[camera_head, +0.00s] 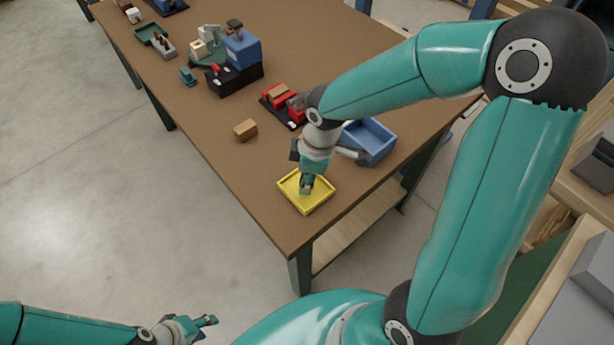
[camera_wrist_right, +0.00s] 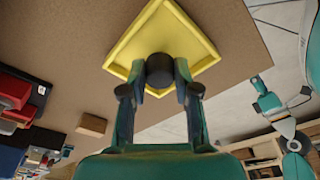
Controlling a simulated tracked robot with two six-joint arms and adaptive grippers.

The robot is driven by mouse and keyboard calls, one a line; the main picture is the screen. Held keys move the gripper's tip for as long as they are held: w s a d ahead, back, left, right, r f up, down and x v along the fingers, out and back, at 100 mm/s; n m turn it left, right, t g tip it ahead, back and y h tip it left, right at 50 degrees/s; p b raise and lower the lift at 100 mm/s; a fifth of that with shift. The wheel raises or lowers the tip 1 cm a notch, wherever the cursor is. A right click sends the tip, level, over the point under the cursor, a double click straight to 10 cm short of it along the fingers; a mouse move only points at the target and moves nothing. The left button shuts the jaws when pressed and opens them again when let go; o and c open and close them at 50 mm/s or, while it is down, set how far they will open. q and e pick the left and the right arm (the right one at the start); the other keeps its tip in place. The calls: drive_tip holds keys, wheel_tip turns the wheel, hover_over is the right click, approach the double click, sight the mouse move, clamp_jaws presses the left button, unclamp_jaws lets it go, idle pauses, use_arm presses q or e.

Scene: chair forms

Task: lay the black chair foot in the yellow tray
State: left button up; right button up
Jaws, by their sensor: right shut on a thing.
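The black chair foot (camera_wrist_right: 160,72) is a short dark cylinder between the fingertips of my right gripper (camera_wrist_right: 157,80) in the wrist view. My right gripper (camera_head: 307,186) is shut on it and reaches down over the yellow tray (camera_head: 323,203) at the table's near corner. The square, low-rimmed tray also shows behind the foot in the wrist view (camera_wrist_right: 190,40). The foot is mostly hidden by the fingers in the head view, and I cannot tell whether it touches the tray floor. My left gripper (camera_head: 206,325) is open and empty, away from the table at lower left.
A blue bin (camera_head: 372,142) stands just behind the tray, beside my right arm. A brown wooden block (camera_head: 245,130) lies to the left. Red parts (camera_head: 280,95) and a blue-and-black fixture (camera_head: 240,60) stand farther back.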

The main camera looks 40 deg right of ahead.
drive_tip(key=shift+f+b, duration=0.5)
drive_tip(key=shift+f, duration=0.1)
drive_tip(key=o, duration=0.9)
drive_tip(key=shift+r, duration=0.1)
drive_tip(key=o, duration=0.5)
drive_tip(key=shift+r+p, duration=2.5)
drive_tip(key=shift+r, duration=0.55)
